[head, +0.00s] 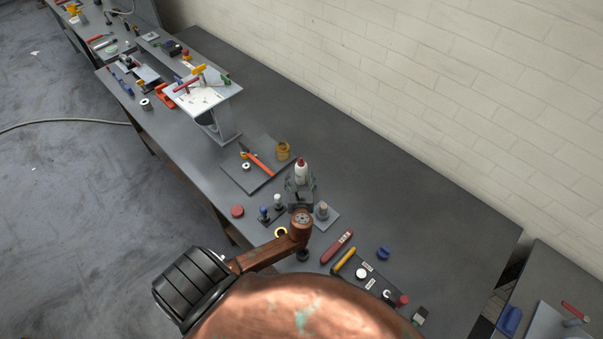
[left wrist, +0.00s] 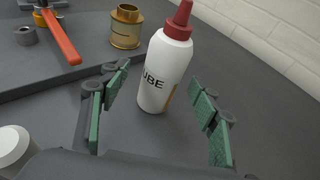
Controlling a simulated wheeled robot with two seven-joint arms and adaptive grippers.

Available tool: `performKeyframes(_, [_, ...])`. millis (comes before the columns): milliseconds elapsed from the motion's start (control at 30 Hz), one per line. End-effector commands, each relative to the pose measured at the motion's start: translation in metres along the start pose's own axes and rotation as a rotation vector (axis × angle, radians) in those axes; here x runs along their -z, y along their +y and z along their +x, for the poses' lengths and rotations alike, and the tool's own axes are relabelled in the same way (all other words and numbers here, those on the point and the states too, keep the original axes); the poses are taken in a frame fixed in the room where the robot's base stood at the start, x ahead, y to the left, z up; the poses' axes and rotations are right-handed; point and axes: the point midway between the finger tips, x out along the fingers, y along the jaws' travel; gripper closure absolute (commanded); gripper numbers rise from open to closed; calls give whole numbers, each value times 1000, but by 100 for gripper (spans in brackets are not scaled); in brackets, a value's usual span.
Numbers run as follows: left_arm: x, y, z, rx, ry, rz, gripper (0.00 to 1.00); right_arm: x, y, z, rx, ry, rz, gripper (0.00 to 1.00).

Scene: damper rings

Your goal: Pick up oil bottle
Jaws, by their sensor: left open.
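The oil bottle (head: 301,172) is white with a red cap and stands upright on the grey bench. In the left wrist view the bottle (left wrist: 165,72) shows part of a label reading "UBE". My left gripper (head: 300,185) is at the bottle, with its jaws open. In the left wrist view its green-padded fingers (left wrist: 160,90) stand apart, one to each side of the bottle's lower body. Gaps show between the pads and the bottle. My right gripper is not in view.
A grey plate (head: 238,175) with an orange-handled hammer (head: 259,163) lies left of the bottle. A brass cup (head: 283,151) stands just behind it. Small knobs (head: 277,201) and a red-handled tool (head: 337,246) lie nearer. The bench (head: 400,200) right of the bottle is clear.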

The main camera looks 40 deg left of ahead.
Motion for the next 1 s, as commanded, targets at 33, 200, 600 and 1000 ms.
performKeyframes(33, [-2, -2, 9, -1, -2, 1, 43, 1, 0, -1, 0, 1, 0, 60])
performKeyframes(200, [0, -3, 32, -2, -2, 1, 43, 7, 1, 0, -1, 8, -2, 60])
performKeyframes(600, [0, -3, 40, -1, 0, -1, 47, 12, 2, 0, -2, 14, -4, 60])
performKeyframes(1000, [1, -3, 40, -1, 0, -1, 75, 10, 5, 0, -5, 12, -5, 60])
